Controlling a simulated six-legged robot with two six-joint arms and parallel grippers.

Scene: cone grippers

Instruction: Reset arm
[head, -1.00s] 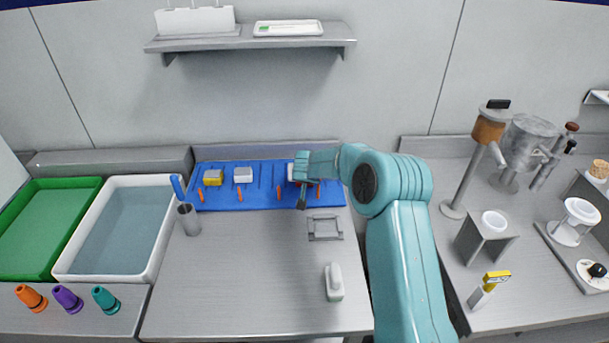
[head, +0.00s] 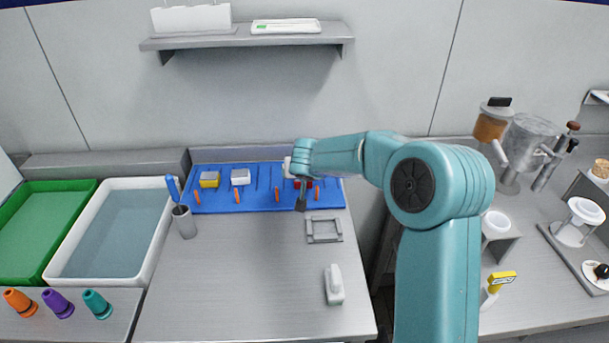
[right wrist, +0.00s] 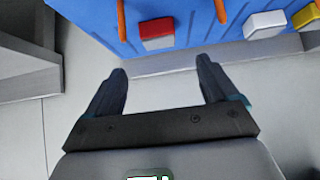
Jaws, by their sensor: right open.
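My right arm comes in from the right in the head view, and its gripper (head: 301,199) hangs over the front edge of the blue mat (head: 240,205). The right wrist view shows the two dark fingers (right wrist: 165,88) spread wide with nothing between them. Beyond the fingertips lie a red and white block (right wrist: 157,33) and the mat's edge; they are apart from the fingers. My left gripper is not in view.
A grey square frame (head: 323,240) and a white handled piece (head: 334,285) lie on the bench. A cup with a blue-handled tool (head: 184,221), a white tub (head: 150,262) and a green tray (head: 50,262) stand left. Coloured cones (head: 58,303) stand at front left. The bench middle is clear.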

